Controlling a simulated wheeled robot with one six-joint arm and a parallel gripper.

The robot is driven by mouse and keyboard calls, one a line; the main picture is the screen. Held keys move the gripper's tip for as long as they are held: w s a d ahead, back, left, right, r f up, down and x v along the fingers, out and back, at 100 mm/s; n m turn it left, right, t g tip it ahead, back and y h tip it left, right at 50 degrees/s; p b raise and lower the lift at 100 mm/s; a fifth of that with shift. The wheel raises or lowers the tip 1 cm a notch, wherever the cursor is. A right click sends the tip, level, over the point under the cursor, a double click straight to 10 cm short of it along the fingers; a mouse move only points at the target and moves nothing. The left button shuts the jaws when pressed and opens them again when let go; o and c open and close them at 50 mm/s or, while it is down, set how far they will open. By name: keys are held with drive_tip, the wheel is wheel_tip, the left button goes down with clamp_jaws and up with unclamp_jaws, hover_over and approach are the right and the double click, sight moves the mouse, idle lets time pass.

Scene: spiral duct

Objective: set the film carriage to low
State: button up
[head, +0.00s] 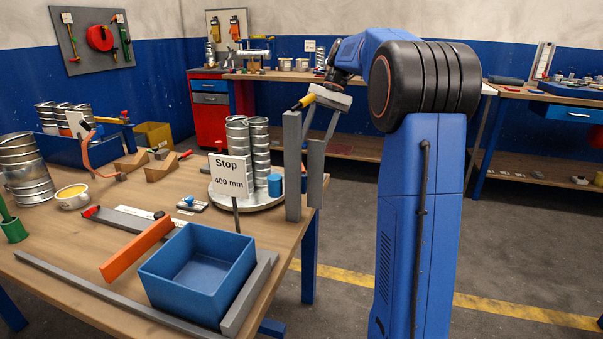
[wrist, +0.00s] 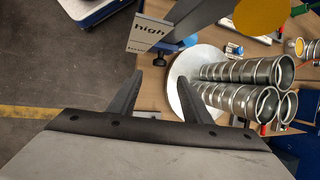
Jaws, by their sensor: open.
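A round grey turntable (head: 262,201) holds upright spiral ducts and stands at the right end of the bench; in the wrist view it is seen from above (wrist: 182,82). A grey upright post (head: 293,165) rises beside it, with a second, shorter grey piece (head: 316,173) to its right. I cannot make out the carriage's setting. My gripper (wrist: 161,82) is open and empty, above the floor and turntable edge.
A yellow disc (wrist: 262,14) is close to the wrist camera. Ducts (wrist: 245,85) lie right of the fingers.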

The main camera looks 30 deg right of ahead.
drive_tip(key=x, duration=1.1)
drive_tip(key=shift+f, duration=0.15)
